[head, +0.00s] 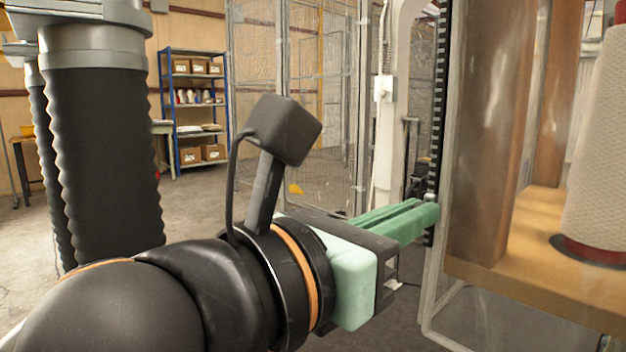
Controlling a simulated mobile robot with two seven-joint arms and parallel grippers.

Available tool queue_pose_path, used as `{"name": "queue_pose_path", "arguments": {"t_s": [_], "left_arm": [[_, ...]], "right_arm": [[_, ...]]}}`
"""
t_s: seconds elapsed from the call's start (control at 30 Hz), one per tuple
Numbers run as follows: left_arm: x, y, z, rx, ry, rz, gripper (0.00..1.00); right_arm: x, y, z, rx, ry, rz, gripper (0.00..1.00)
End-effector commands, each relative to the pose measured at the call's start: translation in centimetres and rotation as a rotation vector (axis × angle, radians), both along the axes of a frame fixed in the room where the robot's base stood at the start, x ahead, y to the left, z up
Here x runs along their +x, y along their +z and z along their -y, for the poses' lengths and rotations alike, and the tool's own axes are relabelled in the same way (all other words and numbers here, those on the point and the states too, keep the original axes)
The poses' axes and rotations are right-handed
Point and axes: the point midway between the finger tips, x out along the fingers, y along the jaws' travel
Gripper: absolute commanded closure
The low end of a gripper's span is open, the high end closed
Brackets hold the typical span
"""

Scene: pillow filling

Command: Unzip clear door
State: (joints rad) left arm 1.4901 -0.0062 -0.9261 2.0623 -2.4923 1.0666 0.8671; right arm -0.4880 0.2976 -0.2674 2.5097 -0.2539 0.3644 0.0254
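The clear door (462,318) is a see-through panel with a pale edge on the right. A black toothed zipper (440,75) runs down along its left edge. My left gripper (428,212) reaches in from the left, its green fingers pointing right. The fingertips are close together at the zipper, beside a small light piece that may be the zipper pull (430,197). The fingertips overlap that piece, so I cannot tell whether they grip it. My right gripper does not show.
Behind the clear door stand a brown column (487,130) and a white textured roll (600,150) on a wooden shelf (530,285). A wire mesh fence (315,100) and a blue shelf rack (195,105) with boxes stand further back. Open floor lies at left.

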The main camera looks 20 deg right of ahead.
Motion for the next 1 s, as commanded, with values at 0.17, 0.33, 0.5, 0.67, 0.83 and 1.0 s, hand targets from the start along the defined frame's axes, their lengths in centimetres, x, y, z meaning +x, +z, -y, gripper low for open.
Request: {"name": "queue_pose_path", "arguments": {"t_s": [0.17, 0.33, 0.5, 0.67, 0.83, 1.0], "left_arm": [[-0.06, -0.13, 0.01, 0.001, -0.001, 0.000, 1.00], [-0.04, -0.11, 0.02, 0.001, -0.001, 0.000, 0.94], [-0.03, -0.08, 0.01, 0.000, -0.001, 0.000, 0.75], [-0.01, -0.06, 0.02, 0.000, 0.000, 0.000, 0.64], [0.00, -0.05, -0.01, 0.000, 0.000, 0.000, 0.64], [-0.29, 0.03, -0.92, -0.001, 0.001, -0.001, 0.64]], "right_arm": [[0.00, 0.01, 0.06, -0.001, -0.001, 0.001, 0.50], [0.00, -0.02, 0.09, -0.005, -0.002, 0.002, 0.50], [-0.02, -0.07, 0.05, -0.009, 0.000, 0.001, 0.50], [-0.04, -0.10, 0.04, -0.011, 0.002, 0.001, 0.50], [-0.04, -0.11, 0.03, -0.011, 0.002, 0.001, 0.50], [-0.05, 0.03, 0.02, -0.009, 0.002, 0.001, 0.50]]}}
